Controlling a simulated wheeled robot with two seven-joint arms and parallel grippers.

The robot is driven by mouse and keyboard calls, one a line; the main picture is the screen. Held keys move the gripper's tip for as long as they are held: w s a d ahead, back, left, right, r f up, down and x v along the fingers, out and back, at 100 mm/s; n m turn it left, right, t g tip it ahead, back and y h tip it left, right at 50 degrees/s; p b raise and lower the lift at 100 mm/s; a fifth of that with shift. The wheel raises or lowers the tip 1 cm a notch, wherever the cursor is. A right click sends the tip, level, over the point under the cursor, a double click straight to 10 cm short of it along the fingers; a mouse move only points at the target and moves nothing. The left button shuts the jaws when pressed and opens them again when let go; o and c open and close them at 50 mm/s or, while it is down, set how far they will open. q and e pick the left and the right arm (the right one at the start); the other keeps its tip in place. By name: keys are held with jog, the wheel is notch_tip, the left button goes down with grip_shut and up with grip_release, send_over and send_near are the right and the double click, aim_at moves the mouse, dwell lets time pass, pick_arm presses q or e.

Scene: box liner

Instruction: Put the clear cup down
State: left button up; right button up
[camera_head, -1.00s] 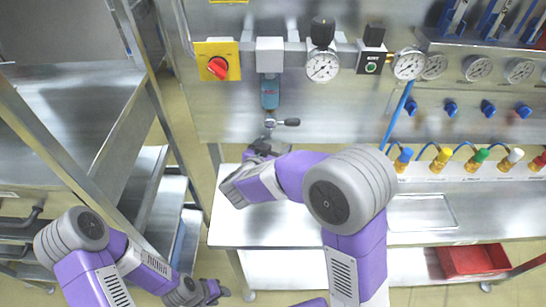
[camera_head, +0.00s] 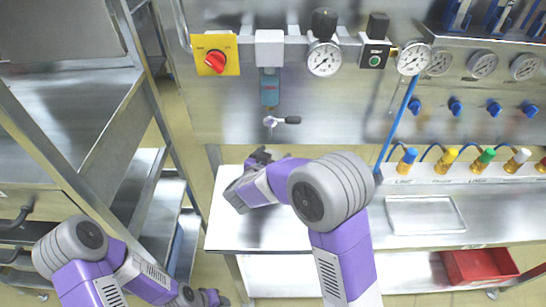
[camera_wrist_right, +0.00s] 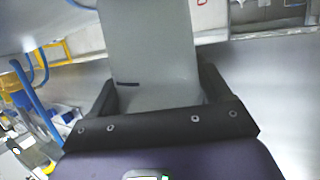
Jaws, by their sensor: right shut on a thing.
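The clear cup (camera_wrist_right: 150,45) shows in the right wrist view as a tall, pale grey see-through shape between the black fingers. My right gripper (camera_head: 262,156) is shut on it; its fingers also frame the cup in the wrist view (camera_wrist_right: 160,88). In the head view the gripper is over the back left part of the steel worktable (camera_head: 290,232), and I cannot make out the cup there. Whether the cup touches the table is not clear. My left gripper (camera_head: 208,298) is low at the bottom edge, empty as far as I see; its jaw opening is unclear.
A steel panel with a red knob (camera_head: 215,62), gauges (camera_head: 324,58) and a small lever valve (camera_head: 283,120) stands behind the table. A shallow tray (camera_head: 425,214) lies to the right. A red bin (camera_head: 480,265) is below. Steel shelving (camera_head: 75,110) stands left.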

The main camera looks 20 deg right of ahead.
jog(key=shift+f, duration=0.1)
jog(key=o, duration=0.6)
jog(key=shift+f, duration=0.15)
jog(key=shift+c, duration=0.2)
jog(key=o, duration=0.4)
jog(key=shift+s+a+r, duration=0.15)
jog(key=shift+a+r, duration=0.05)
jog(key=shift+r, duration=0.2)
jog(key=p+v, duration=0.2)
jog(key=v, duration=0.9)
jog(key=shift+s+p, duration=0.25)
jog(key=shift+p, duration=0.05)
jog(key=shift+a, duration=0.1)
